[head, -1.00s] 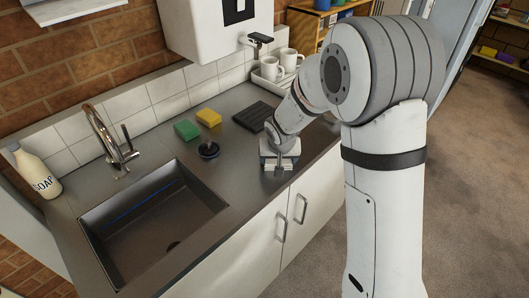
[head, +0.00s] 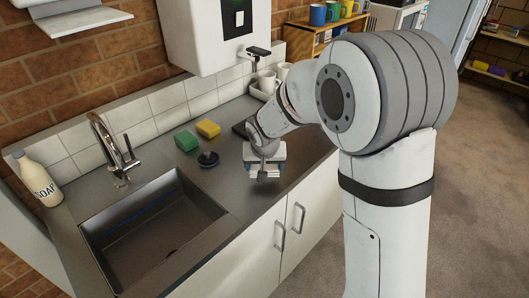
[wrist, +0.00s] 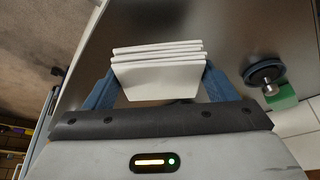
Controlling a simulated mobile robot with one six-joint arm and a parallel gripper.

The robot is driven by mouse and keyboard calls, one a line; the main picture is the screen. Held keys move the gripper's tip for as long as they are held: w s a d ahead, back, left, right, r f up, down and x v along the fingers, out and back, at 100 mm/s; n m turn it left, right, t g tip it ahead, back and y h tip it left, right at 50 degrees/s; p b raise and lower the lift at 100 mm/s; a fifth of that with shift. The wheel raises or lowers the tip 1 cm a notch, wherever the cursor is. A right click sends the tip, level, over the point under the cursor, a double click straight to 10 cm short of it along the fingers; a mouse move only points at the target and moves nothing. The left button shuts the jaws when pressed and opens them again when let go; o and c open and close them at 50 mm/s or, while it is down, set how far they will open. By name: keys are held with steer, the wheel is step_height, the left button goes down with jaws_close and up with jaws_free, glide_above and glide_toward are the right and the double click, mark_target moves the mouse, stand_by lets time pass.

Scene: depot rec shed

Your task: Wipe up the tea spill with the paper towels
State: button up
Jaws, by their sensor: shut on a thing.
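My gripper (head: 265,172) is over the counter to the right of the sink. In the wrist view its two blue fingers (wrist: 160,88) are shut on a stack of folded white paper towels (wrist: 158,75). The towels (head: 266,174) also show as a pale edge under the gripper in the head view. I cannot tell whether they touch the counter (head: 226,180). No tea spill can be made out in either view; the arm and gripper hide part of the counter.
The sink (head: 150,232) with its tap (head: 113,150) lies left. A soap bottle (head: 38,180), green sponge (head: 186,141), yellow sponge (head: 208,128) and dark plug (head: 208,159) stand around it. White mugs (head: 267,82) are at the back. The counter's front edge is near my gripper.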

steer(key=shift+r+p, duration=0.8)
steer(key=shift+r, duration=0.95)
